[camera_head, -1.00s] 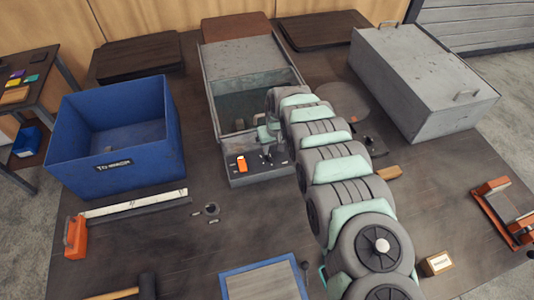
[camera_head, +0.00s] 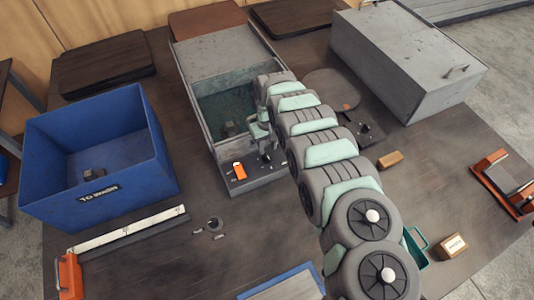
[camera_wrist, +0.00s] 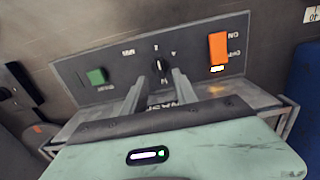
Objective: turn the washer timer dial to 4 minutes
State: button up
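The washer is a grey open-topped box (camera_head: 183,75) with a control panel on its near edge. In the wrist view the panel (camera_wrist: 125,62) carries a small dark timer dial (camera_wrist: 160,66) with marks around it. Its pointer is too small to read surely. An orange switch (camera_wrist: 218,47) is right of the dial and a green button (camera_wrist: 96,76) left of it. My gripper (camera_wrist: 158,78) is open, its two fingers apart and reaching toward the dial from either side. I cannot tell if they touch it. In the head view my gripper (camera_head: 262,138) hangs over the panel.
A blue bin (camera_head: 100,200) stands left of the washer and a large grey box (camera_head: 405,65) to the right. A white strip (camera_head: 125,232), a small ring (camera_head: 214,223) and a wooden block (camera_head: 390,160) lie on the table.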

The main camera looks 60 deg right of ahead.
aim_at(267, 156)
jog(key=shift+f+b, duration=0.7)
jog(key=shift+f, duration=1.85)
grip_shut()
